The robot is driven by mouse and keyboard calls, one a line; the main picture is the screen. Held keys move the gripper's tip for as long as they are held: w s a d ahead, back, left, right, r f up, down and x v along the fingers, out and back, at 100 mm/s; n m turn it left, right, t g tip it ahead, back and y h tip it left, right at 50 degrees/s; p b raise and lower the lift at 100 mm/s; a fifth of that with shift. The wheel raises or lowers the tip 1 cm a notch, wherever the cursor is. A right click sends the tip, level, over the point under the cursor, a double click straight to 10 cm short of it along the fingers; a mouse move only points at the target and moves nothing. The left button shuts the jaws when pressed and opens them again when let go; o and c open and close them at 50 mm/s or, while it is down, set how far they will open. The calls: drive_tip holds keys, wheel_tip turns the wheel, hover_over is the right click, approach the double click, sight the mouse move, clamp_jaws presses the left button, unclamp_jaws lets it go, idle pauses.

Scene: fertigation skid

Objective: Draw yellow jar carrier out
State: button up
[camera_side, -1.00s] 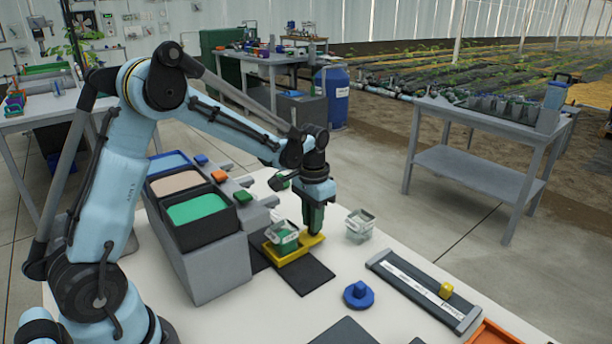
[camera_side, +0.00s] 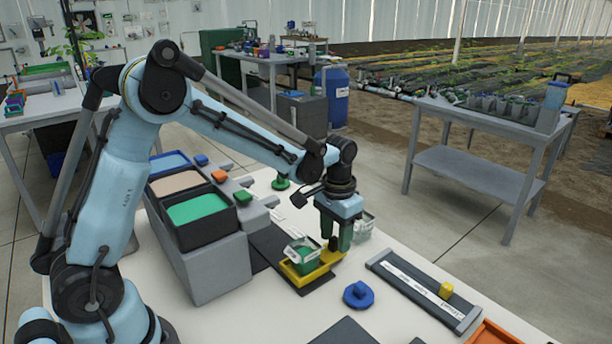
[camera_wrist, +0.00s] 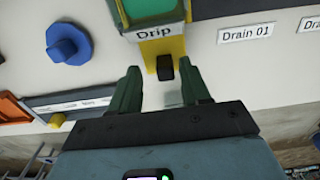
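The yellow jar carrier (camera_side: 303,280) sits at the near part of a dark mat (camera_side: 268,243) on the white table. It bears a clear jar with green contents (camera_side: 301,258). In the wrist view, the carrier (camera_wrist: 178,48) is at the top middle, by a "Drip" label (camera_wrist: 155,33), with a black knob (camera_wrist: 165,68) on its near end. My gripper (camera_side: 336,246) is down at that end. In the wrist view, its green fingers (camera_wrist: 160,75) are open on either side of the knob, with gaps showing at both sides.
Another clear jar (camera_side: 364,226) stands just behind my gripper, partly hidden. A grey block with coloured bins (camera_side: 200,208) stands to the left.

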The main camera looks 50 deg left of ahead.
wheel_tip(320, 180, up, 12)
idle(0.7)
drive_tip(key=shift+r, duration=0.1)
drive_tip(key=s+f+t, duration=0.2)
drive_tip(key=s+t, duration=0.5)
drive_tip(key=s, duration=0.7)
drive_tip(key=shift+d, duration=0.2)
